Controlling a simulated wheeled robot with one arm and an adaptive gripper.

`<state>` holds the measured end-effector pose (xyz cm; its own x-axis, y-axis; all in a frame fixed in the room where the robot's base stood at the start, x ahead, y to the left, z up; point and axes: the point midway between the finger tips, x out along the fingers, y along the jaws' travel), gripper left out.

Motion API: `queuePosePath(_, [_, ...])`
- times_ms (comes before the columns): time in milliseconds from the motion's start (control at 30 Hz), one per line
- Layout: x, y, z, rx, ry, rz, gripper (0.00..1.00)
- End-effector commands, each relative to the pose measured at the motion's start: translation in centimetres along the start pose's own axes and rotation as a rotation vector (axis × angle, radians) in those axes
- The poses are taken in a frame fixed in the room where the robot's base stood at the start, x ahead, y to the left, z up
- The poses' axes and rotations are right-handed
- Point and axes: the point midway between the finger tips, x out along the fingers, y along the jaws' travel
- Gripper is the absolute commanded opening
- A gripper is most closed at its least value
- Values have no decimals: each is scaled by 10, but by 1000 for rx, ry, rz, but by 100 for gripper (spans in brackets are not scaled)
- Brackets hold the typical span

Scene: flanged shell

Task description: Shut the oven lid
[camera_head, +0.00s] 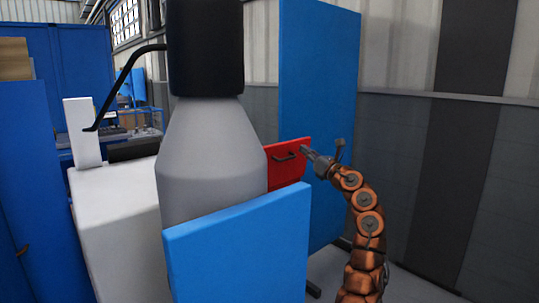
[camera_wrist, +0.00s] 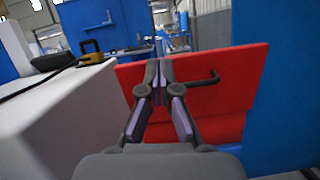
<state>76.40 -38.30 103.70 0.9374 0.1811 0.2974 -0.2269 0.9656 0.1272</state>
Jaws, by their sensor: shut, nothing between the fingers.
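A red panel (camera_head: 290,172) with a dark handle (camera_head: 288,155), which looks like the oven lid, shows behind the grey body in the head view. It also fills the middle of the wrist view (camera_wrist: 235,75), tilted, with its handle (camera_wrist: 200,80) right of my fingers. A second red surface (camera_wrist: 222,128) lies below it. My gripper (camera_head: 304,150) is at the panel's right edge in the head view. In the wrist view its fingertips (camera_wrist: 159,62) meet in front of the panel, left of the handle, empty. I cannot tell whether they touch the panel.
A grey tapered body with a black top (camera_head: 210,140) hides part of the panel. Blue panels stand in front (camera_head: 240,245) and behind (camera_head: 318,100). A white block (camera_head: 120,220) is at left, also in the wrist view (camera_wrist: 65,115). A grey wall (camera_head: 440,180) is at right.

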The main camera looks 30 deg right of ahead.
Motion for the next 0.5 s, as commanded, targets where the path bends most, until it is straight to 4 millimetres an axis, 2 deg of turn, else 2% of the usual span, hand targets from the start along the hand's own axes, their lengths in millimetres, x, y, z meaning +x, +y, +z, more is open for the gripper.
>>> queuePosePath(33, [-2,3,-20,-36,39,6,0])
queuePosePath(200, [-6,11,-49,-114,118,24,0])
queuePosePath(367, [-2,12,-54,-126,133,27,0])
queuePosePath(500, [11,13,-52,-126,132,26,0])
